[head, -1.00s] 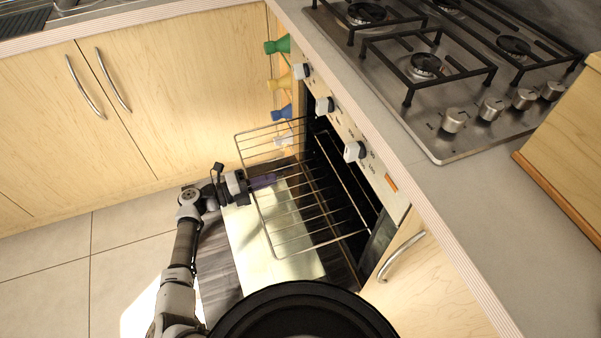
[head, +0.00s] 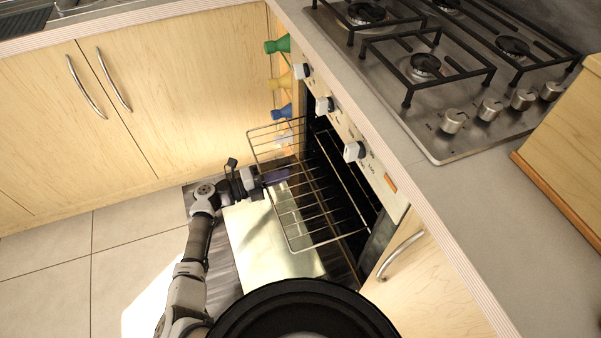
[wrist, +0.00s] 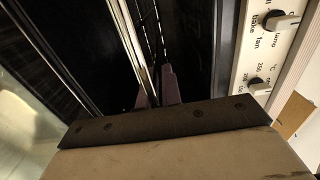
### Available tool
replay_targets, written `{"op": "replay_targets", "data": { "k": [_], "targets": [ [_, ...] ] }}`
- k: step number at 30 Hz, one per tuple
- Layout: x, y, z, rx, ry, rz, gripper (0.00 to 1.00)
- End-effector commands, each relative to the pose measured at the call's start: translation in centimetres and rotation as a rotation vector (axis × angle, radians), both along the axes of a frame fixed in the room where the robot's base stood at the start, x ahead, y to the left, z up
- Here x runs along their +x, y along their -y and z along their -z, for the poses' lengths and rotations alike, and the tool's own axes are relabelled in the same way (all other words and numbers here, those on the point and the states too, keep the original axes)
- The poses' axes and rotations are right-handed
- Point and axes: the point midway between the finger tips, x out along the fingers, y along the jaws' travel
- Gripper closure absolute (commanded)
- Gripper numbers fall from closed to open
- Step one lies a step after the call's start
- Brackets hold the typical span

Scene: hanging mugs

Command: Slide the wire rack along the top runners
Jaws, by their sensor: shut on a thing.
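The wire rack (head: 318,207) is a metal grid partly inside the oven (head: 362,232), with its front part sticking out of the opening. My gripper (head: 276,176) is at the rack's front edge, shut on it. In the wrist view the purple fingers (wrist: 158,88) close together where the rack's thin wires (wrist: 150,35) run between them. The runners inside the dark oven cannot be made out clearly in the head view.
The open oven door (head: 265,235) lies flat below the rack. The control panel with white knobs (head: 354,151) is above the opening. Cupboards (head: 150,110) stand at the left, and a hob (head: 430,80) is on the counter. Coloured items (head: 280,78) hang beside the oven.

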Motion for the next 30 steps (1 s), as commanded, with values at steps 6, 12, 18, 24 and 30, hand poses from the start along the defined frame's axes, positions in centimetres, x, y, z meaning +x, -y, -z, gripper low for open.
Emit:
{"op": "replay_targets", "data": {
  "k": [6, 12, 18, 24, 30],
  "targets": [
    [0.6, 1.6, -0.3, -0.004, 0.003, 0.002, 1.0],
    [1.2, 3.0, -0.3, -0.006, 0.002, 0.003, 1.0],
    [1.7, 4.4, -0.3, -0.006, 0.002, 0.003, 1.0],
    [2.2, 5.4, -0.3, -0.004, 0.003, 0.001, 1.0],
    [2.3, 5.5, -0.2, -0.004, 0.003, 0.001, 1.0]
  ]
}}
